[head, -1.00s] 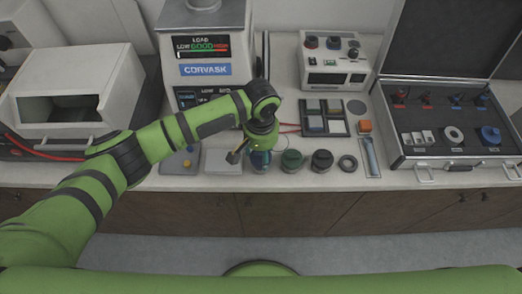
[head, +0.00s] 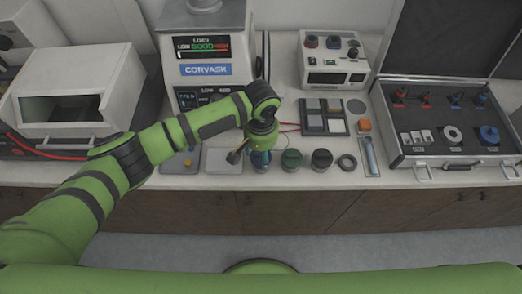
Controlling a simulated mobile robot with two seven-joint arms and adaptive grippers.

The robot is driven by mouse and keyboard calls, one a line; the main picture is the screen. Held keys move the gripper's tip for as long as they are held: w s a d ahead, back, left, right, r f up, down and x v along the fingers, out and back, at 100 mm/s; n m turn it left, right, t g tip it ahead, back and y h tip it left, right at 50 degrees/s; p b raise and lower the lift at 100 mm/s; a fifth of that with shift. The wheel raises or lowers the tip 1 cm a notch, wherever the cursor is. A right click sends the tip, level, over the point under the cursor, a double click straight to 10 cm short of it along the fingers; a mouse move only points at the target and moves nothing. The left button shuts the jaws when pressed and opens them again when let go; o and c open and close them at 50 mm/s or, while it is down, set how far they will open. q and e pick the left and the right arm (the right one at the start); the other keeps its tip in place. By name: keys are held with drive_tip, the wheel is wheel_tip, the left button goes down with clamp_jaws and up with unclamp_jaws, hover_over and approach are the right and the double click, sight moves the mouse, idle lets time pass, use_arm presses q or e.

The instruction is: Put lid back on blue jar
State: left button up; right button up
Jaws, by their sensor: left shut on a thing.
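The blue jar (head: 261,160) stands on the counter, left of a green jar and a black jar. My left gripper (head: 252,148) comes down from above, right over the blue jar. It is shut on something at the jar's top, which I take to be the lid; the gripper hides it. I cannot tell whether the lid touches the rim. My right gripper is not in view.
The green jar (head: 291,160) and black jar (head: 322,160) stand close on the right, then a dark ring (head: 347,162). The press (head: 207,50) stands behind my arm. An open case (head: 452,165) lies at the right.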

use_arm(q)
drive_tip(key=shift+p, duration=0.45)
idle(0.5)
drive_tip(key=o, duration=0.8)
drive_tip(key=o, duration=0.3)
drive_tip(key=shift+r, duration=0.1)
wheel_tip(320, 180, up, 5)
drive_tip(key=p, duration=0.5)
drive_tip(key=shift+p, duration=0.35)
drive_tip(key=shift+r, duration=0.9)
